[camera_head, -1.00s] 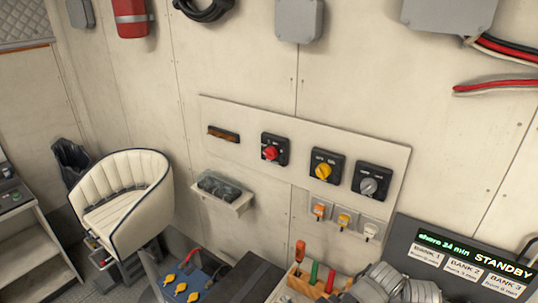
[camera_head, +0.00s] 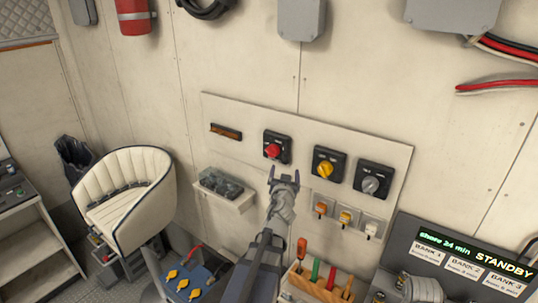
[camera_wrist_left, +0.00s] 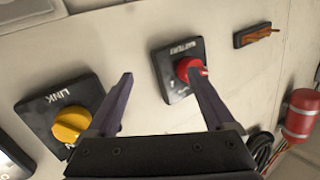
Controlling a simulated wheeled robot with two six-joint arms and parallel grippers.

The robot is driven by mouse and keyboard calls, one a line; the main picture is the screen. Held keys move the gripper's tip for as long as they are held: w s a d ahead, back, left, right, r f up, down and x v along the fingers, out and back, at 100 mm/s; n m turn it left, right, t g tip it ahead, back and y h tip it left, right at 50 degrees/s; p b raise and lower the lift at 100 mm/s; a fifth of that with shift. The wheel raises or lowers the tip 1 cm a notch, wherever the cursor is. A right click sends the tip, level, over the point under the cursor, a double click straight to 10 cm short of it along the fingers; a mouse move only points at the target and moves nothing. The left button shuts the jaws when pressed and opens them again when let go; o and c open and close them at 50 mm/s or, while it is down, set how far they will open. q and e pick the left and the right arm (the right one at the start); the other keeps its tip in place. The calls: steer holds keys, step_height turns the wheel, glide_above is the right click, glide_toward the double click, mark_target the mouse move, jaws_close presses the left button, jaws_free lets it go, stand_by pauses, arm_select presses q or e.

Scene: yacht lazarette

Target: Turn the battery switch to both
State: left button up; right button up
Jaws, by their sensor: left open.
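The battery switch (camera_head: 276,146) is a dark square plate with a red knob on the wall panel. In the left wrist view, its plate (camera_wrist_left: 166,80) is marked BATTERY, upside down, and its red knob (camera_wrist_left: 186,68) appears beside one finger. My left gripper (camera_head: 284,171) is open and empty, just below the switch in the head view. In the left wrist view its two fingers (camera_wrist_left: 160,76) point toward the panel, between the red knob and the yellow one. I cannot tell whether a finger touches the knob.
A yellow-knob switch marked LINK (camera_head: 328,163) and a grey-knob switch (camera_head: 373,180) sit to the right on the panel (camera_head: 240,112). Below are small toggles (camera_head: 345,217), a shelf (camera_head: 237,203) and a tool rack (camera_head: 302,277). A display (camera_head: 465,255) stands at lower right.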

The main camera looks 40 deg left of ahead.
mark_target(270, 154)
arm_select(q)
steer(key=shift+s+a+r+m+t+h, duration=1.5)
steer(key=shift+s+a+m+h, duration=1.05)
steer(key=shift+a+h, duration=1.25)
steer(key=shift+y, duration=0.3)
steer(key=shift+w+a+f, duration=0.1)
steer(key=shift+w+a, duration=0.1)
steer(key=shift+w, duration=1.2)
steer(key=shift+w+a+f, duration=0.1)
steer(key=shift+w+a, duration=0.1)
steer(key=shift+w, duration=1.15)
steer(key=shift+w+a, duration=0.2)
steer(key=shift+w, duration=1.2)
steer(key=shift+c, duration=0.4)
steer(key=c, duration=1.3)
steer(key=shift+m, duration=0.25)
